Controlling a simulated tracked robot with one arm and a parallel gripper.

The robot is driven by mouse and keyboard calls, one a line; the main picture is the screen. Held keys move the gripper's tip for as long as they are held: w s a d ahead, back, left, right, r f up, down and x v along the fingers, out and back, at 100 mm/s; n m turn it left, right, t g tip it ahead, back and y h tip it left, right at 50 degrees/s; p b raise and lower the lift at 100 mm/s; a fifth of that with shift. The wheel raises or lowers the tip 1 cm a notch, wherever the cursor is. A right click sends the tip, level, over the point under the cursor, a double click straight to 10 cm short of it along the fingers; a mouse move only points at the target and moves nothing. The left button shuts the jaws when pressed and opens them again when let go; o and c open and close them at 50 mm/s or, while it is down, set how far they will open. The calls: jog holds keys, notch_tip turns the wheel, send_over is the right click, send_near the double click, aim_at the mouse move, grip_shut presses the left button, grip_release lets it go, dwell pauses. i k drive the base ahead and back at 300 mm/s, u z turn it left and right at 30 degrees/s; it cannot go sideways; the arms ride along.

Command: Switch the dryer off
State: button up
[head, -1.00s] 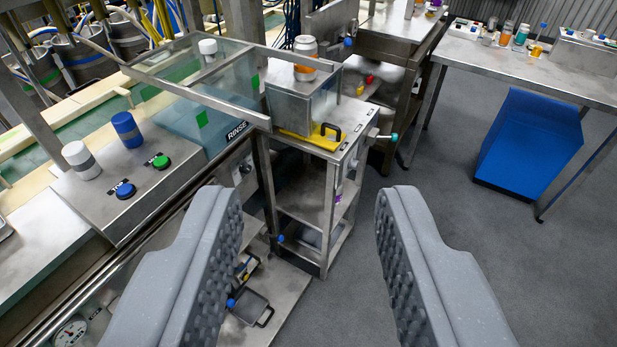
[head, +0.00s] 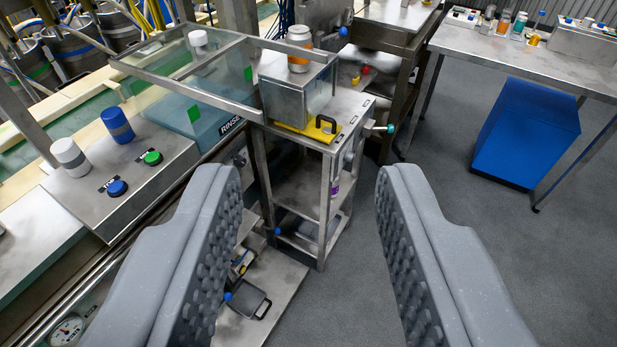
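My gripper (head: 308,178) is open and empty, its two grey padded fingers wide apart in the foreground. No part is labelled as the dryer, so I cannot tell which one it is. Ahead, between and beyond the fingertips, a metal stand (head: 318,190) carries a metal box (head: 290,98) with an orange-and-silver can (head: 299,48) on top. A yellow plate with a black handle (head: 318,132) lies at the box's foot. A teal-tipped lever (head: 386,128) sticks out of the stand's right side. A control panel at left has a blue button (head: 117,187) and a green button (head: 153,157).
A glass-walled rinse tank (head: 205,85) adjoins the stand at left. A blue bin (head: 525,135) stands under the metal table (head: 520,60) at right. A pan-like black-handled tray (head: 250,299) lies low ahead. The grey floor between stand and bin is clear.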

aim_at(350, 156)
jog(key=k, duration=0.6)
jog(key=z, duration=0.5)
jog(key=i, duration=0.65)
jog(key=z, duration=0.4)
jog(key=i, duration=1.45)
jog(key=u, duration=0.55)
